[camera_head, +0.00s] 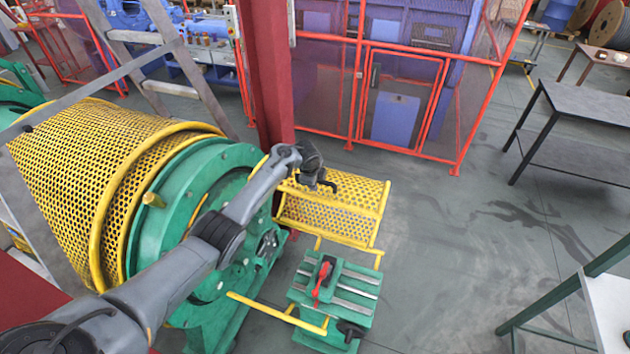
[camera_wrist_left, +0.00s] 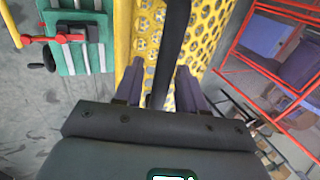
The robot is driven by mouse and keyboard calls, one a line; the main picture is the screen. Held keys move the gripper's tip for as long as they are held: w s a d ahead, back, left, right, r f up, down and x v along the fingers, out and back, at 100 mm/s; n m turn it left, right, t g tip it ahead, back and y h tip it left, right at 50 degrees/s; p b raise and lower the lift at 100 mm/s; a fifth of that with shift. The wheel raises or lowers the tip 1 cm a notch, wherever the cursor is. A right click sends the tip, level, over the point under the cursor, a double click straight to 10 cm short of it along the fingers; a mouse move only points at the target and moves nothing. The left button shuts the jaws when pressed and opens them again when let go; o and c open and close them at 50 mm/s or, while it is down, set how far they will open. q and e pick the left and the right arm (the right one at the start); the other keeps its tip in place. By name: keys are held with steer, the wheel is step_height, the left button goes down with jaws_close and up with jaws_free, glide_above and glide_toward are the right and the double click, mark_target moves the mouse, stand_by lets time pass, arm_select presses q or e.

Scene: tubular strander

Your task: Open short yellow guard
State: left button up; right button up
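The short yellow guard (camera_head: 345,215) is a perforated yellow panel in a tube frame, standing low beside the green machine end. My left arm reaches over the machine, and my left gripper (camera_head: 322,181) is at the guard's upper edge. In the left wrist view the guard's mesh (camera_wrist_left: 208,30) lies behind the fingers. A black bar, apparently the guard's handle (camera_wrist_left: 172,45), runs between the two fingers of my left gripper (camera_wrist_left: 160,68). The fingers are apart, with a gap visible on the bar's left side; contact on its right side is unclear. My right gripper is not in view.
A longer yellow mesh guard (camera_head: 70,170) covers the drum at left. A green slotted table with a red lever (camera_head: 324,278) stands in front of the short guard. A dark red column (camera_head: 268,75) rises behind my wrist.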

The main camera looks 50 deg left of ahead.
arm_select(q)
steer(key=shift+s+d+r, duration=0.1)
steer(key=shift+s+r, duration=0.15)
steer(key=shift+r, duration=0.2)
steer(key=p+v, duration=0.2)
steer(key=v, duration=0.7)
steer(key=shift+r, duration=0.4)
steer(key=shift+c, duration=0.4)
